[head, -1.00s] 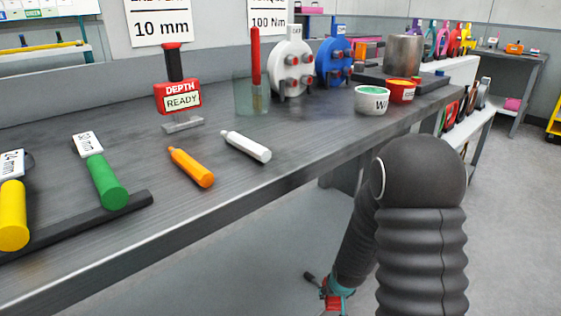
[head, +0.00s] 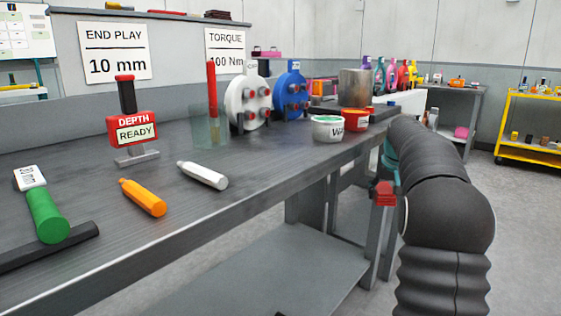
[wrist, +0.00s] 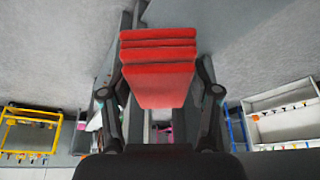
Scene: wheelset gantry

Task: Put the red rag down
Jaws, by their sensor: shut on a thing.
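The red rag (wrist: 158,80) is a folded stack of layers, held between the two fingers of my gripper (wrist: 160,98) in the wrist view. In the head view the rag (head: 384,193) shows as a small red block in front of the bench's right end. My gripper (head: 391,182) is shut on it there, partly hidden by my dark arm. The rag is off the bench and touches no surface that I can see. The grey bench top (head: 262,178) lies to its left.
The bench's front middle is clear. A lower shelf (head: 270,268) is empty. A yellow cart (head: 530,130) stands far right.

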